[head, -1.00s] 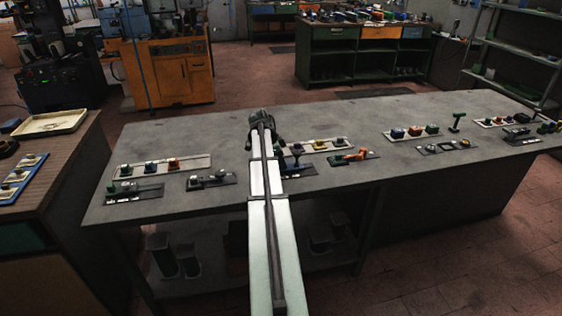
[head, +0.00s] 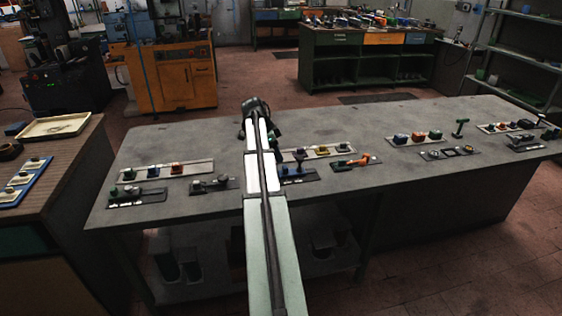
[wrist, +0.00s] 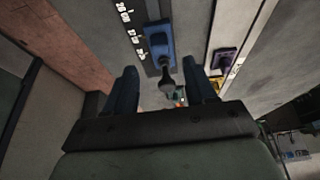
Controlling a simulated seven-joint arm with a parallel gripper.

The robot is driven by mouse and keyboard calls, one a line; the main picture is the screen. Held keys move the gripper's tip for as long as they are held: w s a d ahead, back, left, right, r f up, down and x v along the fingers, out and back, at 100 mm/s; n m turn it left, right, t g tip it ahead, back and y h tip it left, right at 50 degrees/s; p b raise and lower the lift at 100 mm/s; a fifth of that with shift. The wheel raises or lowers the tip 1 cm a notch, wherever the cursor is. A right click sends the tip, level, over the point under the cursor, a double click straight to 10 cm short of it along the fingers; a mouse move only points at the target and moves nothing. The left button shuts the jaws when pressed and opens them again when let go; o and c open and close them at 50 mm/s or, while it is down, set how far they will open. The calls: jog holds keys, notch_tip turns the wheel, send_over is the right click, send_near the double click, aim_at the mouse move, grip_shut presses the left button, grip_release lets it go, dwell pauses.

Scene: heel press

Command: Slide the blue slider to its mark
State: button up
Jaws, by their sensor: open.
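The blue slider (wrist: 158,46) sits on a dark plate (wrist: 131,28) with white markings along its left side in the wrist view. My gripper (wrist: 165,88) is open, with one dark finger on each side and nothing visibly held. The slider lies ahead of the fingertips in the picture. In the head view a small blue part (head: 296,171) shows on a dark plate right of my arm. My fingertips are hidden there, and which white marking is the slider's mark cannot be told.
A pale strip (wrist: 215,68) with a purple part (wrist: 224,60) and a yellow part runs right of the dark plate. More strips and plates with small coloured parts stand along the grey bench (head: 330,115). The bench's far side is clear.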

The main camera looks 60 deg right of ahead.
jog(key=v, duration=0.6)
jog(key=shift+w+r, duration=0.1)
jog(key=shift+w, duration=0.05)
dwell(0.4)
